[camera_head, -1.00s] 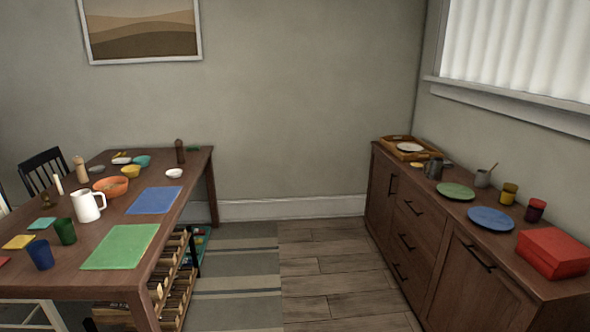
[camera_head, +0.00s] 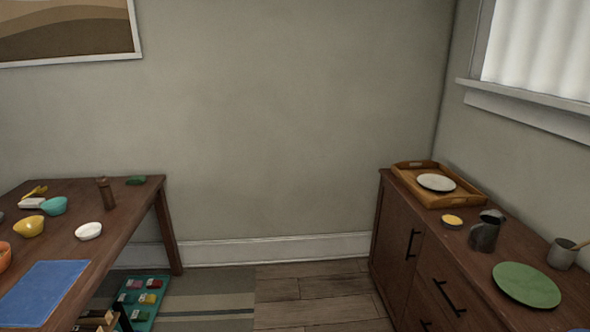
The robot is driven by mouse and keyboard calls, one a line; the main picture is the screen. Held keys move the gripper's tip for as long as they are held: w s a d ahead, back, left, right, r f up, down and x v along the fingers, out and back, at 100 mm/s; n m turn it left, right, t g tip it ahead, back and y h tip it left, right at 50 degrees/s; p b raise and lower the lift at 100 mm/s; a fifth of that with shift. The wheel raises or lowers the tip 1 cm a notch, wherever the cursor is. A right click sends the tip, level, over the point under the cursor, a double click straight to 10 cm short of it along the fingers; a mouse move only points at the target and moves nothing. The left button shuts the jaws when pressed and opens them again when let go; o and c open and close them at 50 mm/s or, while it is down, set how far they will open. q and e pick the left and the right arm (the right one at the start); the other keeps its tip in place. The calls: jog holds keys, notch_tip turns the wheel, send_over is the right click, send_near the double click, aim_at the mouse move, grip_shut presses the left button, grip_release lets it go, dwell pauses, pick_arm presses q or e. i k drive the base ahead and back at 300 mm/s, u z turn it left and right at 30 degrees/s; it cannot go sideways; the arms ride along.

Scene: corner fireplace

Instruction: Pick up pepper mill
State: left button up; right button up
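A dark brown pepper mill (camera_head: 106,193) stands upright near the far end of the wooden dining table (camera_head: 126,222) at the left. A small green item (camera_head: 136,181) lies just behind it to the right, and a white bowl (camera_head: 88,231) sits in front of it to the left. Neither of my grippers is in view.
A wooden sideboard (camera_head: 405,232) stands along the right wall, with a tray (camera_head: 466,195), a dark mug (camera_head: 486,232) and a green plate (camera_head: 526,285) on top. A teal tray of small items (camera_head: 141,299) is low beside the table. Floor (camera_head: 300,296) between the furniture is clear.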

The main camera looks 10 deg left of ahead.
aim_at(109, 201)
jog(key=u, duration=0.1)
jog(key=i, duration=1.45)
jog(key=u, duration=0.5)
jog(key=i, duration=1.1)
jog(key=u, duration=1.6)
jog(key=i, duration=0.85)
jog(key=u, duration=0.95)
